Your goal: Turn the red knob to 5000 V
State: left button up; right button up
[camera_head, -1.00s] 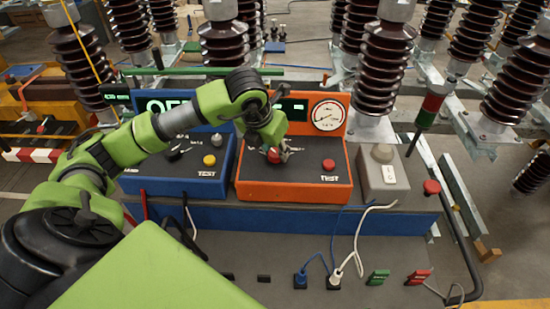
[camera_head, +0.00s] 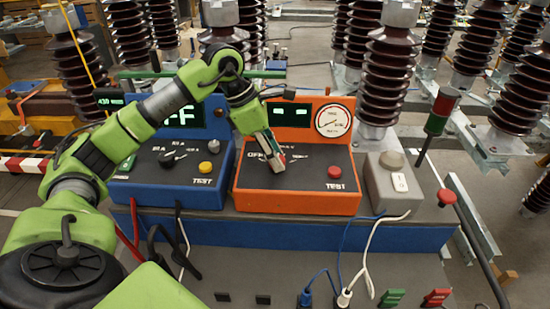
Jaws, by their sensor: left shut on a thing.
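The orange test box (camera_head: 250,202) stands in the middle of the bench, with a dark sloping panel, a red TEST button (camera_head: 335,171), a dial gauge (camera_head: 333,121) and a display (camera_head: 289,114) showing two dashes. My left gripper (camera_head: 277,161) reaches down onto the left part of this panel, beside the OFF marking. It is shut on the red knob, which is mostly hidden by the fingers; the knob's setting cannot be read. My right gripper is not in view.
A blue test box (camera_head: 160,198) with a black selector and yellow TEST button (camera_head: 205,167) stands left, under my arm. A grey switch box (camera_head: 392,187) and a red button (camera_head: 446,196) are right. Cables hang in front; brown insulators stand behind.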

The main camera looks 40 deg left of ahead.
pick_arm(q)
jog(key=m+g, duration=0.1)
jog(key=m, duration=0.1)
jog(key=m+g+h, duration=0.1)
jog(key=m, duration=0.2)
jog(key=shift+w+r+m, duration=0.15)
jog(key=shift+w+m, duration=0.05)
jog(key=shift+m, duration=0.1)
jog(key=shift+w+m+g, duration=0.1)
jog(key=shift+m+g, duration=0.7)
jog(key=shift+m, duration=1.4)
jog(key=shift+a, duration=0.1)
jog(key=o, duration=1.1)
jog(key=v, duration=1.1)
jog(key=shift+r, duration=0.4)
